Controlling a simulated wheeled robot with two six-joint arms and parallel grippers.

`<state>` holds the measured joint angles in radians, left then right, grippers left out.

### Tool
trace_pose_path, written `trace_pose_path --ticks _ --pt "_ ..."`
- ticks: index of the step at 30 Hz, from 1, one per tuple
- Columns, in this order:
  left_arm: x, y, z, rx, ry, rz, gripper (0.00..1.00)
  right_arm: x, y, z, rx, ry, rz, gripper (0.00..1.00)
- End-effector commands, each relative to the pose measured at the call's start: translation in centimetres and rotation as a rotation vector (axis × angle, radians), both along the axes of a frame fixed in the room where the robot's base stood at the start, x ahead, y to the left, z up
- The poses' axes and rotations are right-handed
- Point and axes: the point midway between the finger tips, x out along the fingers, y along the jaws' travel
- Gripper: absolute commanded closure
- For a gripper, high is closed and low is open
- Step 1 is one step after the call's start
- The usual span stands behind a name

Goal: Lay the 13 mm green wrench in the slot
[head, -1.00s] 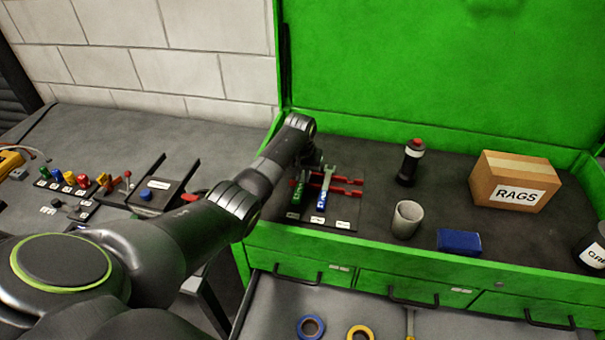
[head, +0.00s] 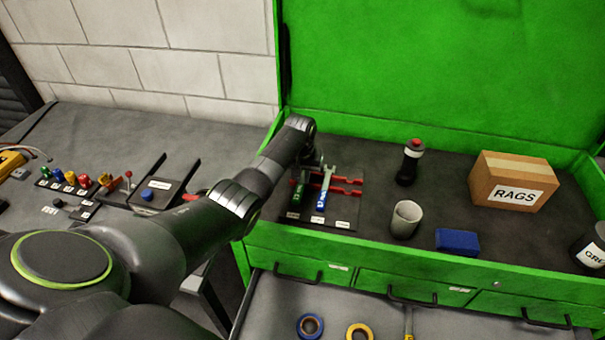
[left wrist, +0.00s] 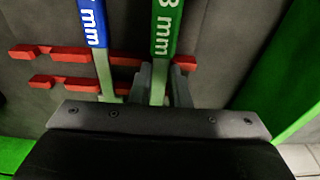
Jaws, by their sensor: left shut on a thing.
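The green wrench (left wrist: 167,28), with "3 mm" readable on its handle, runs between the fingers of my left gripper (left wrist: 160,85). The gripper is shut on its bare metal shaft. In the head view, its green handle (head: 298,192) lies over the rack board, left of the blue wrench (head: 322,197). The blue wrench also shows in the left wrist view (left wrist: 94,25). Red slotted bars (left wrist: 70,55) stand on both sides of the green wrench. My fingers hide whether it rests fully down in the slot. My right gripper is out of view.
The rack board (head: 320,218) has white labels along its front edge. A grey cup (head: 406,220), a dark bottle (head: 410,163), a blue block (head: 458,241) and a rags box (head: 513,182) stand to the right. The green chest wall (left wrist: 285,85) is close beside my gripper.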

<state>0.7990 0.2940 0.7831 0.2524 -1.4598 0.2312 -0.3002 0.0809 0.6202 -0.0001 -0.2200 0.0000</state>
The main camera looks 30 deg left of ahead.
Motion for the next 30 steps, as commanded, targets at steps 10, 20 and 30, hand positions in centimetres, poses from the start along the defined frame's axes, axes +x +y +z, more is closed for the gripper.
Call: trace_pose_path --ticks 10,20,30 --pt "0.24 0.09 0.35 0.003 -0.008 0.0 1.0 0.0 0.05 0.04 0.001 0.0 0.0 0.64" --pt "0.28 0.1 0.47 0.006 -0.02 -0.001 1.0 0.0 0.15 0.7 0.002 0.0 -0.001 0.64" --pt "0.29 0.1 0.39 0.007 -0.021 -0.001 1.0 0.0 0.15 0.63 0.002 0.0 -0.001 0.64"
